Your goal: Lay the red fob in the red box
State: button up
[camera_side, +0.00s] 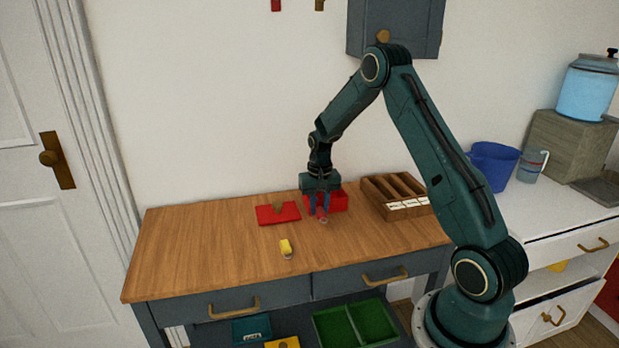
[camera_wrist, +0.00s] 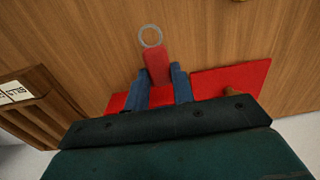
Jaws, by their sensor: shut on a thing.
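My gripper (camera_side: 319,207) points down over the wooden table, shut on the red fob (camera_wrist: 156,63). The fob shows between the two blue fingers in the wrist view, its metal ring sticking out away from the hand. In the side view the fob (camera_side: 323,217) hangs at the fingertips. The red box (camera_side: 341,202) is open-topped and sits just behind and right of the fingers, partly hidden by them. Its red edge also shows beside the fingers in the wrist view (camera_wrist: 116,103). I cannot tell the gap between fob and box.
A flat red lid (camera_side: 290,214) with a wooden knob lies left of the box. A yellow fob (camera_side: 286,247) lies nearer the front. A labelled wooden compartment tray (camera_side: 378,203) stands right of the box. The table's left side is clear.

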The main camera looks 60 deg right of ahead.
aim_at(319, 209)
jog(key=shift+f, duration=0.1)
jog(key=shift+f, duration=2)
jog(key=shift+f, duration=0.1)
jog(key=o, duration=1)
jog(key=shift+c, duration=0.2)
notch_tip(319, 209, up, 11)
jog(key=shift+r, duration=0.6)
